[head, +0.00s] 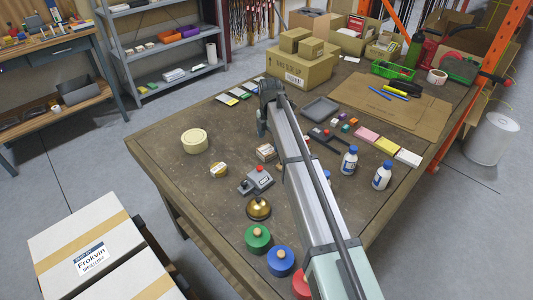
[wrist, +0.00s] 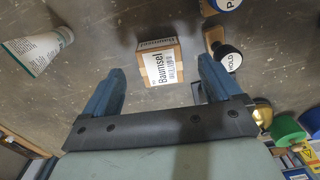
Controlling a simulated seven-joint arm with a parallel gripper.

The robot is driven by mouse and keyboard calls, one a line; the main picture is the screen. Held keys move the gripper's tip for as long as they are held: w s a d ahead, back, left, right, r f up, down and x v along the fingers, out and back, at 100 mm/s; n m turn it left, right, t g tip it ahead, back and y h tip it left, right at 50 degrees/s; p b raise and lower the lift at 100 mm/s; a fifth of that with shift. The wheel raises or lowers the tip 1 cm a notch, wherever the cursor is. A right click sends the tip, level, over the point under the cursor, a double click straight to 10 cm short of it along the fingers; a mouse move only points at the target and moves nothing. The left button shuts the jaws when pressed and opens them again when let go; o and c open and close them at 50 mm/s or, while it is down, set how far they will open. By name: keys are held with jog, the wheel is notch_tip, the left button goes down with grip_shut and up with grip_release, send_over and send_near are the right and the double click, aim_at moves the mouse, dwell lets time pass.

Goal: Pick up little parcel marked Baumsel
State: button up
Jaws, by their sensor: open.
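The little parcel marked Baumsel (wrist: 151,66) is a small brown cardboard box with a white printed label facing up in the wrist view. It lies on the worn brown table. My gripper (wrist: 160,64) is open, with its two blue fingers apart and nothing held between them. In the picture the parcel shows between and just beyond the fingertips; whether it is within their reach is unclear. In the head view a small labelled cardboard box (head: 265,152) stands left of my arm, its print too small to read.
In the wrist view, a black round stamp marked HOLD (wrist: 228,58) stands close right of the parcel, and a white and green tube (wrist: 38,50) lies left. A brass bell (head: 258,208) and a green knobbed weight (head: 258,238) stand nearer the table's front edge.

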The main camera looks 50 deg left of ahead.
aim_at(268, 149)
jog(key=shift+s+a+f, duration=0.1)
jog(key=shift+s+f, duration=0.1)
jog(key=shift+f, duration=1.15)
jog(key=shift+s+f, duration=0.2)
jog(key=shift+f, duration=1.15)
jog(key=shift+c, duration=0.3)
jog(key=c, duration=1)
jog(key=shift+r, duration=0.1)
jog(key=shift+r, duration=0.1)
